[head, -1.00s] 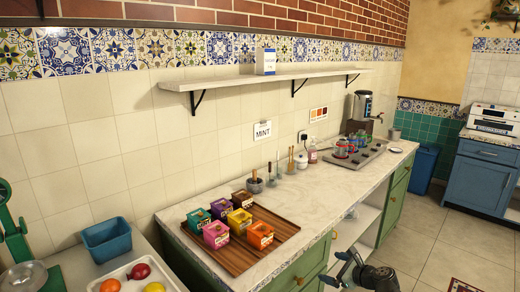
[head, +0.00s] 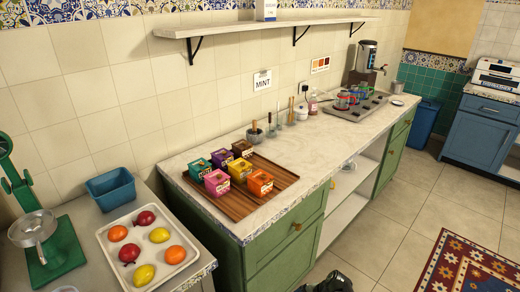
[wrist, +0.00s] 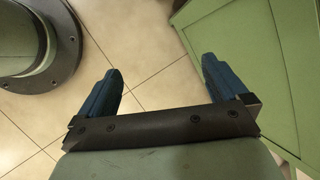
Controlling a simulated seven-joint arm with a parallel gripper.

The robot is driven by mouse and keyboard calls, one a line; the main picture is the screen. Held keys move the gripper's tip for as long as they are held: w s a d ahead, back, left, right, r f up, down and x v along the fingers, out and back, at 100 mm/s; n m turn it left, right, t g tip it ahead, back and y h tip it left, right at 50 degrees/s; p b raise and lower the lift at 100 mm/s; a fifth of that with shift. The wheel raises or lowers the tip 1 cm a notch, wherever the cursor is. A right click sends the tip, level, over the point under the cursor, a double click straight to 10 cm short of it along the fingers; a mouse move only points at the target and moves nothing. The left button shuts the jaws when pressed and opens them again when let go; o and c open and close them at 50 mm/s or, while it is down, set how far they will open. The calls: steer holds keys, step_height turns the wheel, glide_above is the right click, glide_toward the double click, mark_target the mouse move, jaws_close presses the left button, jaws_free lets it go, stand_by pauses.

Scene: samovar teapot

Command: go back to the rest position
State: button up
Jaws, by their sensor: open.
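My gripper (wrist: 161,76) shows in the wrist view with its two blue fingers spread wide apart. Nothing is between them. They hang over beige floor tiles (wrist: 150,50), beside a green cabinet panel (wrist: 270,60) on the right. In the head view only a dark part of my arm shows at the bottom edge, and the fingers are out of sight there.
The marble counter (head: 310,165) bears a wooden tray (head: 283,187) of colored boxes and, farther back, a metal tray (head: 347,113) with glasses near the samovar (head: 365,60). A fruit tray (head: 115,232) stands front left. Open floor lies right, with a patterned rug (head: 465,265).

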steer(key=s+f+n+g+h, duration=0.2)
steer(key=s+f+n, duration=0.4)
steer(key=s, duration=0.7)
steer(key=s+d+f+n+g+h, duration=0.1)
steer(key=s+f+n+g+h, duration=0.2)
steer(key=s, duration=1)
step_height(320, 180, down, 3)
steer(key=n+g, duration=0.2)
steer(key=n, duration=0.1)
steer(key=shift+d+g+h, duration=0.2)
steer(key=shift+g+h, duration=0.1)
